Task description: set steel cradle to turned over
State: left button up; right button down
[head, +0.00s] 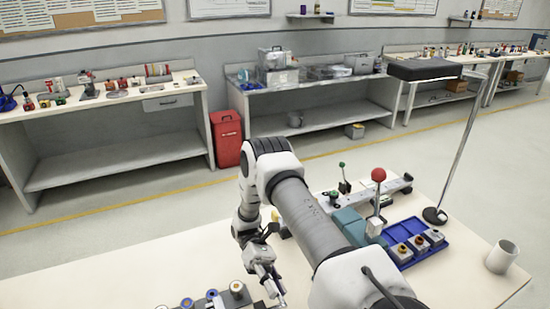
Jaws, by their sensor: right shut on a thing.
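My right arm reaches over the cream table (130,272). Its gripper (275,290) points down near the table's front edge. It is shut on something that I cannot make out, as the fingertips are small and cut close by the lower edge. Just left of it is a dark grey rack (222,303) with several round-topped pieces, partly cut off by the frame. I cannot pick out the steel cradle for certain. My left gripper is not in view.
Right of my arm are a red-ball lever (378,175), a teal block (349,224), a blue tray (408,255) with several small blocks, a lamp (425,68) on a thin pole and a white cup (502,256). The table's left part is clear. Workbenches and a red bin (227,140) stand behind.

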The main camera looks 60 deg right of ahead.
dwell(0.3)
jog(key=c, duration=1.2)
grip_release()
jog(key=shift+r, duration=0.1)
